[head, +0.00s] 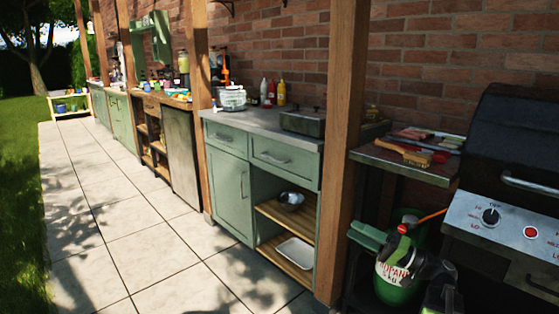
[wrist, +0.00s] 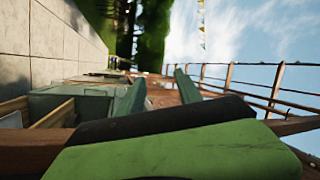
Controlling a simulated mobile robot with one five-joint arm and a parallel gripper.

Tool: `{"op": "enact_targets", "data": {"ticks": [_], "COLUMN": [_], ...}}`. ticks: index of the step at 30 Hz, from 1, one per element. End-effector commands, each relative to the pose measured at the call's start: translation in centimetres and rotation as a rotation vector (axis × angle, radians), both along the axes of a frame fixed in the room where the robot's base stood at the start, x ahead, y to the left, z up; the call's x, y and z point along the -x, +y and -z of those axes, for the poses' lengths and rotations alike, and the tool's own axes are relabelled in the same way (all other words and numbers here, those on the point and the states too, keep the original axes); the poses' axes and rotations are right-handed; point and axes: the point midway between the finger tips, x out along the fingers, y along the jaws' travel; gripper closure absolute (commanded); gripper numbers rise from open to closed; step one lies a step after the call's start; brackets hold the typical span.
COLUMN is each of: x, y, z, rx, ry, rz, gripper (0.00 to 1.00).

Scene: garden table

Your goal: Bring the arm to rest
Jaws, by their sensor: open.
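My gripper (wrist: 160,77) shows in the wrist view as two dark green fingers standing apart, with nothing held between them. The wrist view is turned on its side, with the paving at left and the sky at right. Black and green parts of my own arm fill the bottom of that view. In the head view, black and green parts low at right look like my arm, beside the gas bottle. Whether the green slabs left of the bottle are my fingers, I cannot tell.
A green cabinet (head: 229,195) with open shelves stands mid-picture, behind a wooden post (head: 343,150). A grill (head: 520,150) and a green gas bottle (head: 396,288) are at right. A side shelf (head: 385,158) holds a brush (head: 403,152). Paving (head: 150,240) at left is clear.

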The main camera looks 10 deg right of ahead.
Motion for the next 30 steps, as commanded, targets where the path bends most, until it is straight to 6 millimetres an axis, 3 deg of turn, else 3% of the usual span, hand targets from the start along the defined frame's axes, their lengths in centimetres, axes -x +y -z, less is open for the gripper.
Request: {"op": "enact_targets", "data": {"ticks": [1, 3, 6, 9, 12, 14, 17, 20, 27, 29, 30], "x": [-1.2, -2.2, -2.5, -1.5, 0.5, 1.9, 3.7, 4.6, 5.2, 5.1, 5.1], "y": [4.5, 10.2, 18.2, 25.2, 30.5, 32.5, 33.2, 31.3, 21.9, 19.4, 19.0], "z": [1.1, 3.4, 7.1, 11.2, 15.6, 18.3, 22.0, 24.7, 27.8, 27.9, 26.7], "rx": [0.046, 0.125, 0.264, 0.433, 0.634, 0.774, 0.984, 1.163, 1.501, 1.571, 1.555], "ry": [0.05, 0.124, 0.235, 0.344, 0.45, 0.514, 0.607, 0.692, 0.905, 0.96, 0.999], "rz": [-0.07, -0.16, -0.284, -0.396, -0.484, -0.517, -0.525, -0.484, -0.264, -0.19, -0.151], "gripper": [0.59, 0.59, 0.59, 0.59, 0.59, 0.59, 0.59, 0.59, 0.59, 0.59, 0.59]}}
